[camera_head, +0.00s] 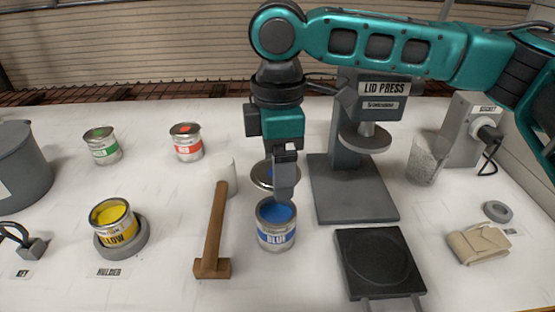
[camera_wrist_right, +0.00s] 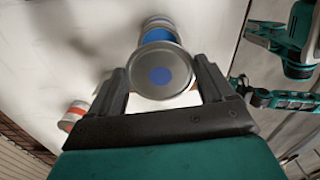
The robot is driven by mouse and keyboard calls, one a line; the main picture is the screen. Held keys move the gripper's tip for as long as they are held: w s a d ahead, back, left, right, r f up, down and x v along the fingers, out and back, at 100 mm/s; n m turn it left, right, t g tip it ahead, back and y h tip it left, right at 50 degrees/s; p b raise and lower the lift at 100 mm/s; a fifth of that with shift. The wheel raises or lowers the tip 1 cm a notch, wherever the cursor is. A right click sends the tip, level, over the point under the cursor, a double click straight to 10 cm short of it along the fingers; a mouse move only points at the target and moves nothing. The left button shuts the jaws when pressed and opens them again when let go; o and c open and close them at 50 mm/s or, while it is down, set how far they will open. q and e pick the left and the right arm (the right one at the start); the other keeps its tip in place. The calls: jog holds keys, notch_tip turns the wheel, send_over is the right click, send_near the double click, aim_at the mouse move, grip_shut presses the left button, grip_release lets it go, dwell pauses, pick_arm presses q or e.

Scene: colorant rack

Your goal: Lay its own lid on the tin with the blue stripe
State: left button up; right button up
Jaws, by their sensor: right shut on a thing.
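The tin with the blue stripe (camera_head: 276,236) stands upright and open on the table, blue paint showing inside. My right gripper (camera_head: 284,188) is just above and behind it, shut on a round metal lid (camera_head: 262,178) with a blue dot. The gripper partly hides the lid in the head view. In the right wrist view the lid (camera_wrist_right: 162,76) sits between the two fingers of my right gripper (camera_wrist_right: 163,82), its blue-dotted face towards the camera. The blue tin (camera_wrist_right: 158,29) shows beyond it, partly covered. A teal part of mine, perhaps my left gripper (camera_wrist_right: 285,38), shows at right.
The lid press (camera_head: 355,185) stands to the right, with a dark square plate (camera_head: 378,262) in front. Yellow (camera_head: 113,222), green (camera_head: 102,146) and red (camera_head: 186,143) tins stand left.

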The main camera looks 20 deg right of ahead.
jog(key=shift+f+b, duration=0.55)
jog(key=shift+f, duration=2.4)
jog(key=shift+f, duration=0.7)
jog(key=o, duration=0.9)
jog(key=shift+c, duration=0.2)
